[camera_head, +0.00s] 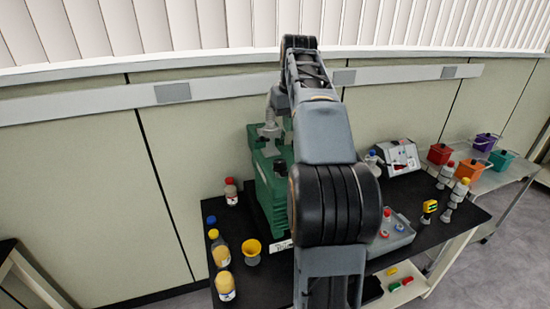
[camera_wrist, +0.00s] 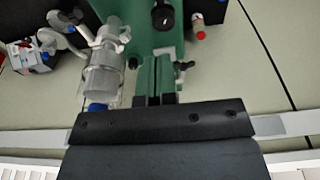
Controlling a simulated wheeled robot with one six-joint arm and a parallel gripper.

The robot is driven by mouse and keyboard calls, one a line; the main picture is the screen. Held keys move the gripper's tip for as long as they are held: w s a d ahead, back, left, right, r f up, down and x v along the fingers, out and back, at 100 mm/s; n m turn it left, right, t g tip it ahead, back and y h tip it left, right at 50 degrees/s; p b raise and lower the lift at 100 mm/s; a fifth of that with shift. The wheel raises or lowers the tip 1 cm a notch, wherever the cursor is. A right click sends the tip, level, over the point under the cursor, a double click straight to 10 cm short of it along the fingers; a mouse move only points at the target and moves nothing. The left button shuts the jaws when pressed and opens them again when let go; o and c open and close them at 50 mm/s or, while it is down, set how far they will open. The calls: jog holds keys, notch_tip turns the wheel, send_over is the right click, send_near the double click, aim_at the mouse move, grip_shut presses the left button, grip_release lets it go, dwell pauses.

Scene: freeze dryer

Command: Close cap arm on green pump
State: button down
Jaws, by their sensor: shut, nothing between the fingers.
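The green pump (camera_head: 268,190) stands on the black bench top, partly hidden behind my arm. A grey fitting (camera_head: 270,131) rises from its top. In the wrist view the green pump (camera_wrist: 150,40) fills the upper middle, with a black knob (camera_wrist: 163,17) on it. Left of it is a translucent grey cylinder (camera_wrist: 102,78) with grey clamp-like parts (camera_wrist: 112,38) above it. I cannot tell for certain which part is the cap arm. My gripper (camera_wrist: 156,92) is shut and empty in front of the pump, right of the cylinder. My arm hides its fingers in the head view.
A grey tray (camera_head: 390,236), a white instrument (camera_head: 399,157) and grey-bodied flasks (camera_head: 456,198) are to the right. A panelled wall (camera_head: 90,190) is close behind. Coloured boxes (camera_head: 440,153) sit on a side cart.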

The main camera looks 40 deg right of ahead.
send_over(286, 174)
jog(key=w, duration=0.1)
jog(key=f, duration=1.1)
jog(key=shift+d+f+b, duration=0.2)
jog(key=shift+f+b, duration=0.1)
jog(key=shift+b, duration=0.05)
jog(key=shift+s+f, duration=0.2)
jog(key=shift+f, duration=0.65)
jog(key=f+b, duration=0.1)
jog(key=b, duration=0.1)
jog(key=f+b, duration=0.1)
jog(key=shift+s+a+t+b, duration=0.1)
jog(key=shift+s+t+b, duration=0.2)
jog(key=shift+t+b, duration=0.1)
jog(key=t+b, duration=0.1)
jog(key=b, duration=0.3)
jog(key=shift+s+a+f+t+h, duration=0.1)
jog(key=shift+s+f+t+h, duration=0.2)
jog(key=shift+s+t, duration=0.1)
jog(key=shift+w+r, duration=0.1)
jog(key=shift+r, duration=0.15)
